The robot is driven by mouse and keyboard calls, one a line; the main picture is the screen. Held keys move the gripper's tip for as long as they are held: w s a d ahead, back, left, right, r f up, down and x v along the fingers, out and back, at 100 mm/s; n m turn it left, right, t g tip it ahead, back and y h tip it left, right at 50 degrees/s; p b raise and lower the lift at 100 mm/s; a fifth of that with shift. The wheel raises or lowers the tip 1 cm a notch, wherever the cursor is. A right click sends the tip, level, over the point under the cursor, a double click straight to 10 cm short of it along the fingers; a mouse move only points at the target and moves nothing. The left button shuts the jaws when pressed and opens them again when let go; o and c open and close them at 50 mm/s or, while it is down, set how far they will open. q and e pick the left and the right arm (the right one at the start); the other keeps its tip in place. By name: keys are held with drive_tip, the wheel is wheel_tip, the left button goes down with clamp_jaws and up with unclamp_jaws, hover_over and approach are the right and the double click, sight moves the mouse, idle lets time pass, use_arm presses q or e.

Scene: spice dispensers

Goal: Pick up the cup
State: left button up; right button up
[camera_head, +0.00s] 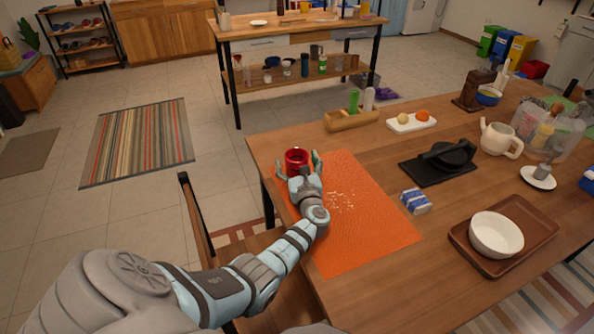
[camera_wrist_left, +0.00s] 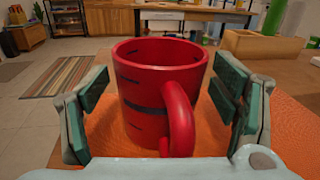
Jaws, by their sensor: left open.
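The red cup (camera_head: 297,158) stands upright near the far left corner of the orange mat (camera_head: 372,232) on the wooden table. In the left wrist view the red cup (camera_wrist_left: 150,100) shows dark stripes, and its handle points toward my wrist, a little to the right. My left gripper (camera_head: 297,168) is open, with one finger on each side of the cup. In the left wrist view gaps show between the cup and the fingers of the gripper (camera_wrist_left: 155,115). The cup's base is partly hidden in the head view. My right gripper is not in view.
Small white crumbs (camera_head: 341,201) lie on the mat. A wooden holder with two bottles (camera_head: 350,120) and a white tray (camera_head: 400,127) stand beyond it. A blue-and-white packet (camera_head: 415,201), a black pan (camera_head: 440,162) and a brown tray (camera_head: 463,236) are to the right.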

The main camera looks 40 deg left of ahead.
use_arm(q)
drive_tip(key=shift+a, duration=0.1)
drive_tip(key=c, duration=1.4)
